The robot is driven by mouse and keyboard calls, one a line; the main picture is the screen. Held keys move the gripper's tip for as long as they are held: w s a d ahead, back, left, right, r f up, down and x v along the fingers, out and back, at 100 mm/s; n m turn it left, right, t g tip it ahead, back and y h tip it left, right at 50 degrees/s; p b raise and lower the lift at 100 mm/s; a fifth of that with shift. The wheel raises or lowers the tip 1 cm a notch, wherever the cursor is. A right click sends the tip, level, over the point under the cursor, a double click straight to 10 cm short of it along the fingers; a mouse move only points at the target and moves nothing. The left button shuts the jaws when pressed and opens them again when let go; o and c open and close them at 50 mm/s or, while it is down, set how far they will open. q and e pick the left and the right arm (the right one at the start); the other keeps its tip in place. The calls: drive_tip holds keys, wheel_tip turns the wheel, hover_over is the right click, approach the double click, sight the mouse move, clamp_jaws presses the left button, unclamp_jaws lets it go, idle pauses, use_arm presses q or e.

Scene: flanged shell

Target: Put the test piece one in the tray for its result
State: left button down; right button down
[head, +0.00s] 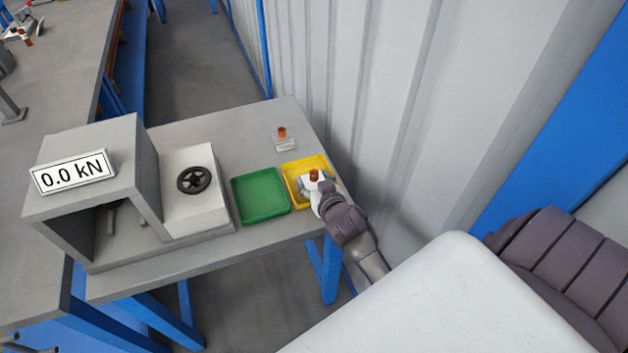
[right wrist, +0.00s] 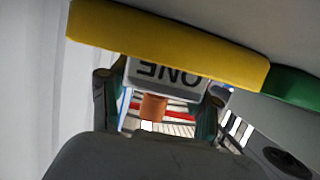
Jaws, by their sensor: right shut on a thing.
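Test piece one (right wrist: 165,75) is a pale block with the word ONE, upside down in the right wrist view, and an orange-brown stub. My right gripper (right wrist: 160,98) is shut on it. In the head view the right gripper (head: 318,188) is at the yellow tray (head: 292,170), with the piece's orange-brown top (head: 314,175) showing over the tray's right part. Whether the piece touches the tray floor I cannot tell. The green tray (head: 260,195) is empty, left of the yellow one. My left gripper is not in view.
A press (head: 100,200) with a display (head: 72,172) reading 0.0 kN and a black handwheel (head: 194,180) stands left of the trays. Another labelled piece (head: 285,144) with an orange-brown top stands behind the yellow tray. A corrugated wall (head: 390,90) is close on the right.

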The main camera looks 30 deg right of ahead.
drive_tip(key=shift+r, duration=0.1)
drive_tip(key=c, duration=0.6)
unclamp_jaws()
drive_tip(key=shift+f, duration=0.2)
drive_tip(key=shift+c, duration=0.2)
drive_tip(key=o, duration=0.4)
drive_tip(key=shift+r, duration=0.2)
drive_tip(key=v, duration=1.2)
